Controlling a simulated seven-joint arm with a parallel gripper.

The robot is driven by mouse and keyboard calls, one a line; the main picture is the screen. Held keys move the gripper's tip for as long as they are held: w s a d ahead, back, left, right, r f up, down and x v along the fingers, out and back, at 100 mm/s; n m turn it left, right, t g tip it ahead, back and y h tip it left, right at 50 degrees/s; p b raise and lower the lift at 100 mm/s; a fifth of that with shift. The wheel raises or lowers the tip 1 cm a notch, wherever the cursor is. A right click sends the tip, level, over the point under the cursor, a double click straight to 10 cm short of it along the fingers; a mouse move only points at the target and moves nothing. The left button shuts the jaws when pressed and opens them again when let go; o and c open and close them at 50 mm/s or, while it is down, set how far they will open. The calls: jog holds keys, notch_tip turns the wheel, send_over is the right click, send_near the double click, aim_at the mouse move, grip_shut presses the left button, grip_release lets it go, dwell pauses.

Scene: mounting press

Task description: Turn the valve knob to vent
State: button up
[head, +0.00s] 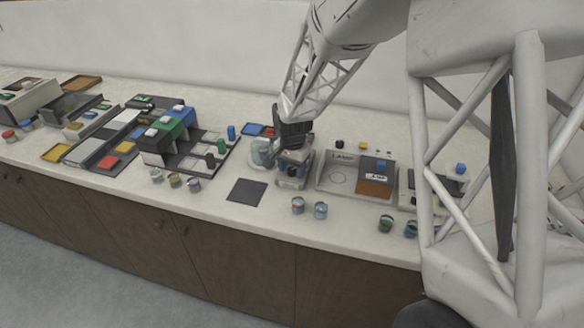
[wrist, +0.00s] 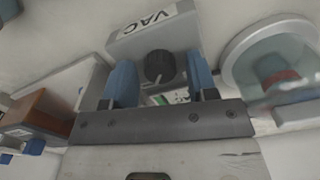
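The valve knob (wrist: 159,67) is a dark round knob with a pointer mark, on a grey box (wrist: 190,34) with a "VAC" label (wrist: 152,20). In the wrist view my gripper (wrist: 158,82) is open, with one blue finger on each side of the knob. A gap shows between the knob and each finger; I cannot tell how far down the fingers reach. In the head view my gripper (head: 292,158) is over the grey box (head: 291,182), and the knob is hidden there.
A round clear-lidded vessel (wrist: 275,62) stands close on the right in the wrist view. A grey tray (head: 335,177) labelled "LAMP" lies right of the box in the head view. A dark square mat (head: 246,192) lies in front. Several small cups stand near the counter's front edge.

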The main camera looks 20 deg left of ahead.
jog(key=c, duration=0.8)
jog(key=shift+o, duration=0.2)
jog(key=shift+n, duration=0.3)
jog(key=n, duration=0.3)
jog(key=shift+r, duration=0.1)
jog(key=n, duration=0.4)
jog(key=shift+n, duration=0.3)
jog(key=n, duration=0.3)
jog(key=shift+n, duration=0.3)
jog(key=n, duration=0.4)
